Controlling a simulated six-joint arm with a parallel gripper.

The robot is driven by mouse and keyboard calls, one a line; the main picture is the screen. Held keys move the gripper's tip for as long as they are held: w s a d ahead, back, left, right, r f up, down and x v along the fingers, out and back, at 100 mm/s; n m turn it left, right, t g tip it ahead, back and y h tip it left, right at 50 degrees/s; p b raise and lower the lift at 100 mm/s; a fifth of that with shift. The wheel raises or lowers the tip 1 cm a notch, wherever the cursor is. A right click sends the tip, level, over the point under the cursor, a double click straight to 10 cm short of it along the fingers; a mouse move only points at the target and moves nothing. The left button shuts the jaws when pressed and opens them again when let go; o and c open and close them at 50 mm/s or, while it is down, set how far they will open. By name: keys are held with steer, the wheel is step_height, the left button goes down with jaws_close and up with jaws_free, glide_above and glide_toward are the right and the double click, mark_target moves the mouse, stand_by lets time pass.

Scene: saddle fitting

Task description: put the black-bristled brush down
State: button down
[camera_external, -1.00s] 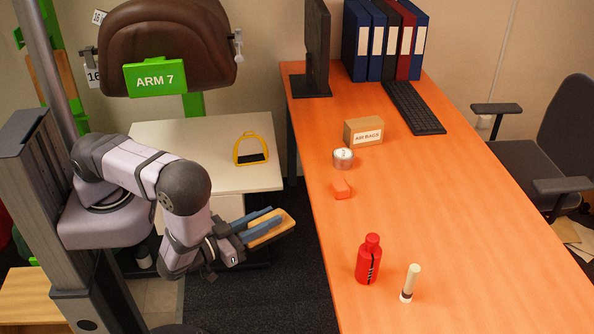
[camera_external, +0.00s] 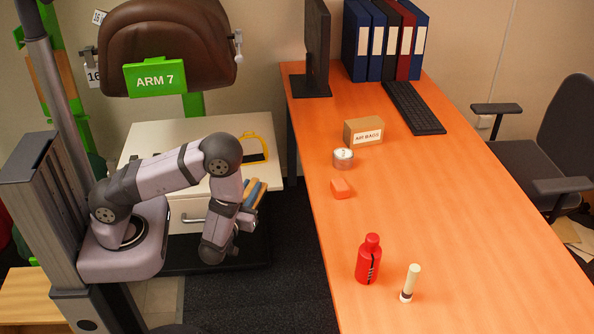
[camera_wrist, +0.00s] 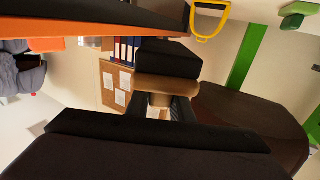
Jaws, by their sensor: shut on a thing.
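My gripper (camera_external: 248,193) is at the right front edge of the white cabinet, with blue fingers pointing up and to the right. It is shut on the brush, whose tan wooden back (camera_external: 261,194) shows beside the fingers. In the wrist view, the brush's wooden part (camera_wrist: 166,89) sits between the dark fingertips, with its block of black bristles (camera_wrist: 168,60) beyond. The brush appears held in the air, apart from any surface.
The white cabinet top (camera_external: 150,140) is largely clear; a yellow stirrup (camera_external: 256,146) lies on its right part, behind my gripper. The orange desk (camera_external: 450,220) holds a red bottle (camera_external: 368,260), a white-and-black tube (camera_external: 410,283), an orange block (camera_external: 341,188), a tin (camera_external: 343,158) and a box (camera_external: 364,131).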

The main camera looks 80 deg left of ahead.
steer(key=s+a+f+n+g+b, duration=0.1)
steer(key=s+a+n+g+b, duration=0.4)
steer(key=s+a+b, duration=0.7)
steer(key=s+a+n+g+b, duration=0.3)
steer(key=s+a+g+b, duration=0.45)
steer(key=a, duration=0.85)
steer(key=w+a+f+m+t+y+p, duration=0.1)
steer(key=w+a+f+m+t+p, duration=0.1)
steer(key=w+t, duration=0.3)
steer(key=w+a+m, duration=0.1)
steer(key=w, duration=0.3)
steer(key=shift+a+y, duration=0.2)
steer(key=shift+y, duration=0.1)
steer(key=shift+f, duration=0.1)
steer(key=shift+s+f+b, duration=0.1)
steer(key=shift+f+b, duration=1.1)
steer(key=shift+f, duration=3.55)
